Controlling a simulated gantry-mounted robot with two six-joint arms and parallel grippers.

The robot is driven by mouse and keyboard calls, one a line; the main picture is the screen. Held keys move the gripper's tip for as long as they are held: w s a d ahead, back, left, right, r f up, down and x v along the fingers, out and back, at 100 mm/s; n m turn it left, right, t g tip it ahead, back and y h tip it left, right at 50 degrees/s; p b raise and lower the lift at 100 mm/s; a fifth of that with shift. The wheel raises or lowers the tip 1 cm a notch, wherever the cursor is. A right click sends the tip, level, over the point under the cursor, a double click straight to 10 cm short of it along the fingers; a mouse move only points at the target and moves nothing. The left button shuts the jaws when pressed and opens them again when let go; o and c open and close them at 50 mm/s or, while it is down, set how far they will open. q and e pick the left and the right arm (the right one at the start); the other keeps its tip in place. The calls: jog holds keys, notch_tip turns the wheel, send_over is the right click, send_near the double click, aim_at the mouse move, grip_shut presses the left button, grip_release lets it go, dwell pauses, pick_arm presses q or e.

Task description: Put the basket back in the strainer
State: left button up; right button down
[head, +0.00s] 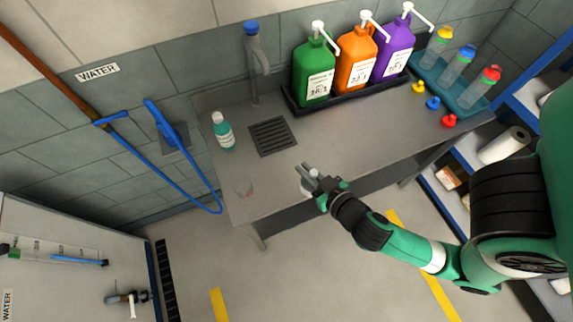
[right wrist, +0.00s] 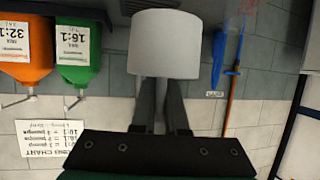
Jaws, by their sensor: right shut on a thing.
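My right gripper (head: 308,178) is over the front edge of the grey counter. It is shut on a pale grey cylinder, which looks like the basket. In the right wrist view the basket (right wrist: 165,45) sticks out beyond the fingers (right wrist: 160,105), with a narrower stem between them. In the head view only a small pale part of it shows at the gripper. A pipe fitting with a brown and a dark end (head: 127,298), possibly the strainer, is on the white panel at lower left; its opening cannot be made out. My left gripper is out of view.
A blue hose (head: 190,175) hangs at left. The floor between counter and white panel (head: 60,225) is clear.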

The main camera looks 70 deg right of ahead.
jog(key=w+d+f+b, duration=0.1)
jog(key=w+d+f, duration=0.2)
jog(key=w+f, duration=0.1)
jog(key=w+d+f+b, duration=0.2)
jog(key=w+d+f, duration=0.1)
jog(key=f, duration=0.1)
jog(key=shift+w+d, duration=0.35)
jog(key=shift+d, duration=0.05)
jog(key=shift+w+d+f, duration=0.1)
jog(key=shift+w+d, duration=0.05)
jog(key=shift+w, duration=0.1)
jog(key=f+b, duration=0.4)
jog(key=shift+w+d+f+b, duration=0.15)
jog(key=shift+w+d+b, duration=0.1)
jog(key=shift+b, duration=0.1)
jog(key=c, duration=0.9)
grip_release()
jog(key=shift+c, duration=0.2)
